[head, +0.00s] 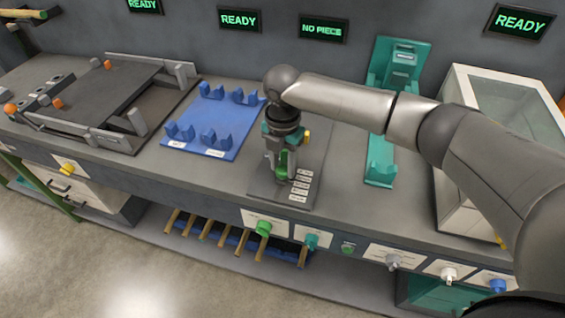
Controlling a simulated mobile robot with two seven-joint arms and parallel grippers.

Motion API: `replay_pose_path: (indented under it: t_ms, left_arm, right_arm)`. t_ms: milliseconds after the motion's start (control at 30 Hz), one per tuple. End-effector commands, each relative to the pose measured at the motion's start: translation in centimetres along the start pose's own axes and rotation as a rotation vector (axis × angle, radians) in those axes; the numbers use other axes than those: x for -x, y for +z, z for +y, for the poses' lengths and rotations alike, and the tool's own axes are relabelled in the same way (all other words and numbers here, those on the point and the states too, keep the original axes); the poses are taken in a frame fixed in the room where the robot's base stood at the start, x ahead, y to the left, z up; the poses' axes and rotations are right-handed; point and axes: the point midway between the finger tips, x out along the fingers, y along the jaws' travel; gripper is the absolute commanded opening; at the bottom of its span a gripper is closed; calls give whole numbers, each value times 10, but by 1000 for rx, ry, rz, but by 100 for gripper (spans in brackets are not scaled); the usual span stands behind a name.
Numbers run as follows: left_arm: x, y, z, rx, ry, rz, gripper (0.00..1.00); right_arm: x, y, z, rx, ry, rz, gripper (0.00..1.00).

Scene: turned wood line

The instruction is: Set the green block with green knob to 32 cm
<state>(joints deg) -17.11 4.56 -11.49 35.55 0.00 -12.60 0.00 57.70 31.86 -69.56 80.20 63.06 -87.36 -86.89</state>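My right gripper (279,164) points down over a dark plate (262,187) on the bench. A small green part (283,169), possibly the block with the green knob, shows at its fingers. The fingers overlap it, so I cannot tell whether they grip it or only stand around it. Several small white labels (300,186) stand in a column on the plate, right of the gripper; their text is too small to read. Another green knob (264,228) sits on a white panel on the bench front. My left gripper is not in view.
A blue plate with cradles (225,145) lies left of the gripper, and a dark fixture (100,95) farther left. A teal stand (381,160) and a clear-topped white box (505,100) stand on the right. Screens behind read READY and NO PIECE (323,30).

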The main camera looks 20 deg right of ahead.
Motion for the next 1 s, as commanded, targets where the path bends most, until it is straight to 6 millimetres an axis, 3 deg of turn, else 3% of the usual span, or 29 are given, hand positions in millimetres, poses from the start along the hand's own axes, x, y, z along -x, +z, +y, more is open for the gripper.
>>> replay_pose_path:
  t_ms: [33,233,567,767,1000]
  left_arm:
    - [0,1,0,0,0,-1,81]
    - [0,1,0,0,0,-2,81]
    - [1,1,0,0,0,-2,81]
    - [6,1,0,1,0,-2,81]
    - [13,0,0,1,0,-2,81]
  right_arm:
    - [1,1,0,0,1,-2,48]
    - [1,0,0,0,1,-1,70]
    - [4,0,0,0,2,0,71]
    - [36,1,1,0,4,-1,71]
    - [95,1,1,0,5,-3,71]
